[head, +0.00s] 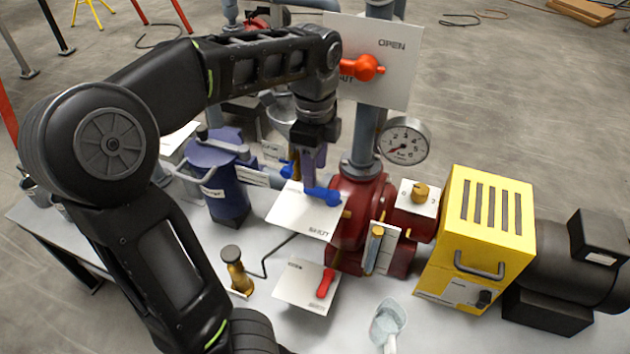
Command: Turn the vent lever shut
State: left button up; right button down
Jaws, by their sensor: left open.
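Three levers on white plates show; I cannot read which is the vent lever. A blue lever (323,196) lies across a plate (300,213) marked SHUT, beside the red pump body. My left gripper (309,178) points down right above the blue lever's left part. It is open, with its fingers close to the lever; whether they touch or straddle it I cannot tell. An orange lever (364,67) sits on an upright plate (402,75) marked OPEN at its upper right. A red lever (326,283) sits on a low plate (300,288). My right gripper is out of view.
A dial gauge (404,142) and a grey vertical pipe (366,130) stand just right of my gripper. A yellow box (480,235) with a black motor is at the right. A blue vessel (218,178) stands at the left. A clear scoop (388,322) lies in front.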

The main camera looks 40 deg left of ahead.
aim_at(323, 195)
pick_arm(q)
notch_tip(323, 195, down, 5)
jog(key=shift+f, duration=0.1)
dwell(0.3)
grip_shut()
dwell(0.5)
